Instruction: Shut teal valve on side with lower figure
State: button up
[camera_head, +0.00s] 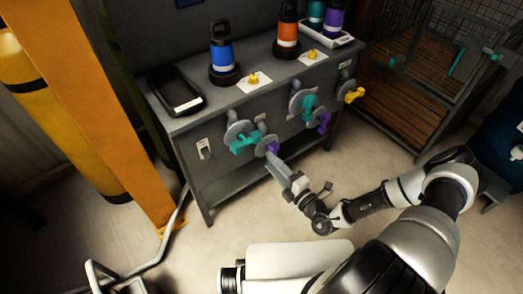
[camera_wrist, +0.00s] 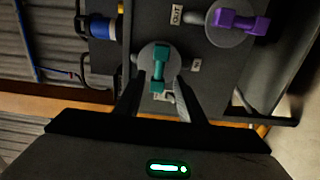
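In the head view a left teal valve (camera_head: 243,144) and a right teal valve (camera_head: 308,106) sit on round grey plates on the bench front. My gripper (camera_head: 275,163) is at the left pair, just below a purple valve (camera_head: 271,148). In the wrist view a teal valve handle (camera_wrist: 159,67) lies between the open fingers of my gripper (camera_wrist: 157,88), which appear to hold nothing. Contact with the handle cannot be told. A purple valve (camera_wrist: 242,21) is up and right of it. Figures on the small labels are unreadable; one label (camera_wrist: 176,14) reads OUT.
The grey bench (camera_head: 268,92) carries a black tray (camera_head: 176,92), a blue bottle (camera_head: 222,50), an orange bottle (camera_head: 288,30) and yellow pieces on white cards. A yellow valve (camera_head: 354,95) is at the right. An orange post (camera_head: 95,100) stands left. The floor before the bench is mostly clear.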

jog(key=shift+v, duration=2.1)
